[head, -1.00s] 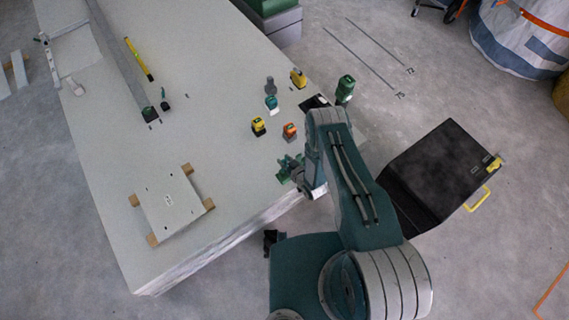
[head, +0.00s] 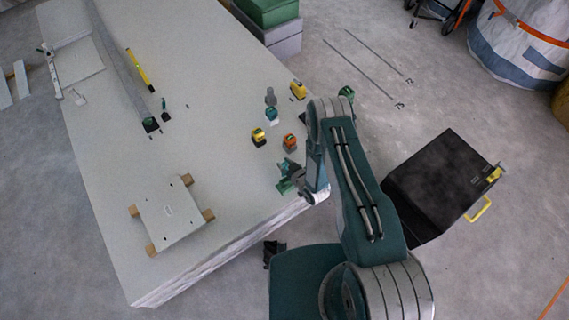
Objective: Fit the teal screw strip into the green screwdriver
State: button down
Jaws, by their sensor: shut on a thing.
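Yellow (head: 258,137), orange (head: 289,142) and grey (head: 270,96) pieces stand close by, with another yellow one (head: 298,90) behind. A panel on wooden blocks (head: 168,212) lies on the near left. A black case (head: 440,185) stands on the floor at right. The table's middle is clear.

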jog(key=s+d, duration=0.3)
jog(key=s, duration=0.2)
jog(key=shift+s+d, duration=0.2)
jog(key=shift+d, duration=0.15)
dwell(0.4)
dwell(0.3)
jog(key=w+d+r+m+t+h, duration=0.15)
jog(key=d+r, duration=0.25)
jog(key=r, duration=0.6)
jog(key=w+d+r+m+h, duration=0.3)
jog(key=r, duration=0.6)
jog(key=w+d+r+m+t+h, duration=0.1)
jog(key=w+d+r+m+h, duration=0.2)
jog(key=r, duration=0.7)
jog(key=a+f+n+y, duration=0.2)
jog(key=a+f, duration=0.2)
jog(key=f, duration=0.5)
jog(key=s+a+f+n+g+y, duration=0.1)
jog(key=a+f+n+y, duration=0.2)
jog(key=f, duration=0.7)
jog(key=s+a+f+n+g+y, duration=0.1)
jog(key=a+f+n+y, duration=0.1)
jog(key=a+f, duration=0.4)
jog(key=shift+a+f+n+g+y, duration=0.15)
jog(key=shift+a+f+y, duration=0.05)
jog(key=shift+f, duration=0.8)
jog(key=shift+a+f+n+g+y, duration=0.1)
jog(key=shift+a+f+y, duration=0.05)
jog(key=shift+f, duration=0.85)
